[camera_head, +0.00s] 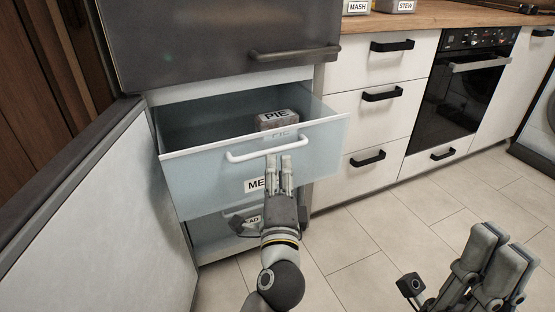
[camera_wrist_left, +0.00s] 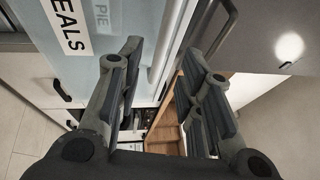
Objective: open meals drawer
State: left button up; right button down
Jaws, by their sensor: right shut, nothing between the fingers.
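The meals drawer (camera_head: 210,170) is a pale blue, see-through freezer drawer, pulled well out under the dark upper door. Its label, partly hidden by my left gripper, reads "ME" in the head view and "EALS" in the left wrist view (camera_wrist_left: 68,28). A white bar handle (camera_head: 245,155) runs along the drawer's front; it also shows in the left wrist view (camera_wrist_left: 168,45). My left gripper (camera_head: 278,160) is open, its fingertips just below the handle; I cannot tell whether they touch it. My right gripper (camera_head: 500,245) is shut and empty, away at the lower right.
A box labelled PIE (camera_head: 277,119) sits inside the drawer. Another drawer (camera_head: 215,232) is below, its label partly covered. A dark door (camera_head: 210,40) with a handle is above. A pale panel (camera_head: 85,220) stands close at left. Tiled floor (camera_head: 370,240) is free between my arms.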

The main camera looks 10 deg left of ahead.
pick_arm(q)
jog(key=v, duration=0.7)
dwell(0.3)
